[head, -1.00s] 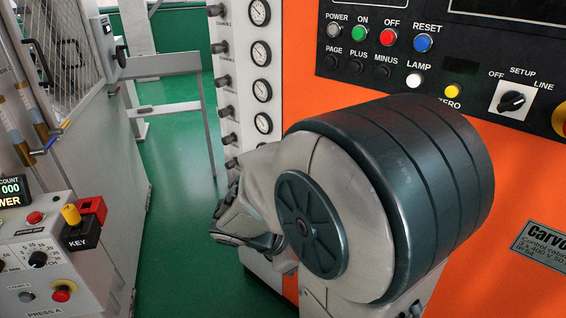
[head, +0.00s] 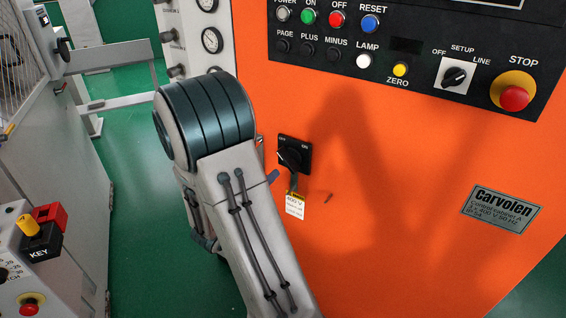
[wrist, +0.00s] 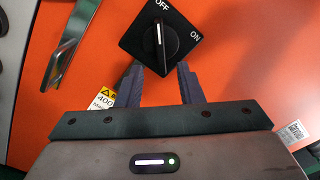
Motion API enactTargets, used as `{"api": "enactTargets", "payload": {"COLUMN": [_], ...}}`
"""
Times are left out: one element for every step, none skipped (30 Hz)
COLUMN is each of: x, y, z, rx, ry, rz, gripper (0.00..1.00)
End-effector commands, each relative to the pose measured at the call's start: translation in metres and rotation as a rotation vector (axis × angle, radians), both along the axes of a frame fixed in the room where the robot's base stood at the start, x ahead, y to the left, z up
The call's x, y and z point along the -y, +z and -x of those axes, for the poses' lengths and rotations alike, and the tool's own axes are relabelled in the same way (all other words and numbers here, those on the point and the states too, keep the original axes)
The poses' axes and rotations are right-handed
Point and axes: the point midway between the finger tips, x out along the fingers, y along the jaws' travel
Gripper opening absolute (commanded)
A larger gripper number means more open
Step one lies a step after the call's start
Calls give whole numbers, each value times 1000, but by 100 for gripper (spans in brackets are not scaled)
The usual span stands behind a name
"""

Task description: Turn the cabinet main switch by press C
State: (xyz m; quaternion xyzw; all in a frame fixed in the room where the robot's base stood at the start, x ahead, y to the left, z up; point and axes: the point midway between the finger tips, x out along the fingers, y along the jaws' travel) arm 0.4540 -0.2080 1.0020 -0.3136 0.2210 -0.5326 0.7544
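The cabinet main switch (head: 293,154) is a black square plate with a black rotary knob on the orange cabinet (head: 420,160). In the wrist view the switch (wrist: 160,38) has OFF and ON lettering, and the white line on its knob points toward OFF. My gripper (wrist: 159,72) is open. Its two dark fingers are apart, just below the knob on either side of it in the picture, with nothing seen between them. Whether they touch the knob cannot be told. In the head view my arm hides most of the gripper.
A yellow and white tag (head: 294,205) hangs under the switch. A metal handle (wrist: 70,40) is left of it in the wrist view. Above is a button panel with a red STOP button (head: 514,97). A grey console with a KEY switch (head: 42,238) stands at left.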

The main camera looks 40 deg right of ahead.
Motion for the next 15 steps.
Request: {"api": "enactTargets", "payload": {"x": [13,19,27,33,38,46,50,55,61,64,68,72,74,76,78], "y": [2,2,2,2,2,1,1,1,1,1,1,1,1,1,1], "z": [-3,-5,-8,-10,-12,-15,-17,-18,-20,-22,-23,-24,-25,-26,-27], "rx": [0,0,1,1,1,1,2,2,1,2,2,2,2,2,2], "ry": [-6,-6,-7,-6,-6,-6,-5,-4,-5,-4,-4,-4,-4,-2,-2], "rz": [1,1,0,0,0,0,-1,-1,0,0,0,-1,-1,-1,-1], "gripper": [34,34,34,34,34,34,34,34,34,34,34,34,34,34,34]}}
